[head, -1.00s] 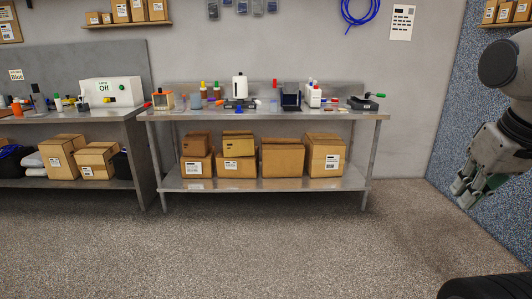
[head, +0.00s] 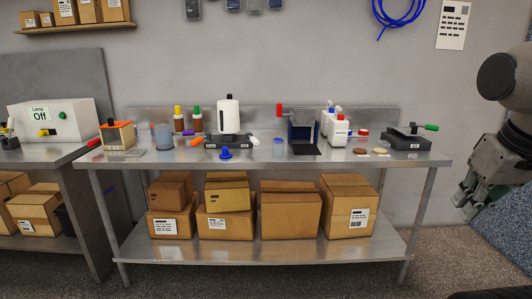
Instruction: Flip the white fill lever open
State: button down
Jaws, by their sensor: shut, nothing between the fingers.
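I cannot make out a white fill lever for certain at this size. A white upright cylinder (head: 228,117) with a black cap stands on a dark base near the middle of the bench, with a blue knob (head: 225,153) in front. To its right is a dark blue box (head: 302,131) with a red-ended lever (head: 280,110). At the right end a black device (head: 405,142) carries a green-ended handle (head: 431,127). My gripper (head: 465,207) is shut and empty at the right edge, in front of and apart from the bench.
The steel bench (head: 250,158) also holds white bottles (head: 340,131), brown bottles (head: 196,122) and an orange box (head: 118,135). Cardboard boxes (head: 290,211) stand on its lower shelf. A lamp box marked Off (head: 55,118) sits on the left bench. A blue tubing coil (head: 398,12) hangs above.

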aim_at(255, 142)
jog(key=i+u, duration=0.15)
jog(key=i, duration=0.35)
jog(key=i+l+u, duration=0.15)
jog(key=i, duration=0.35)
jog(key=i+l+u, duration=0.2)
jog(key=i, duration=0.3)
jog(key=i+l+u, duration=0.15)
jog(key=i, duration=0.3)
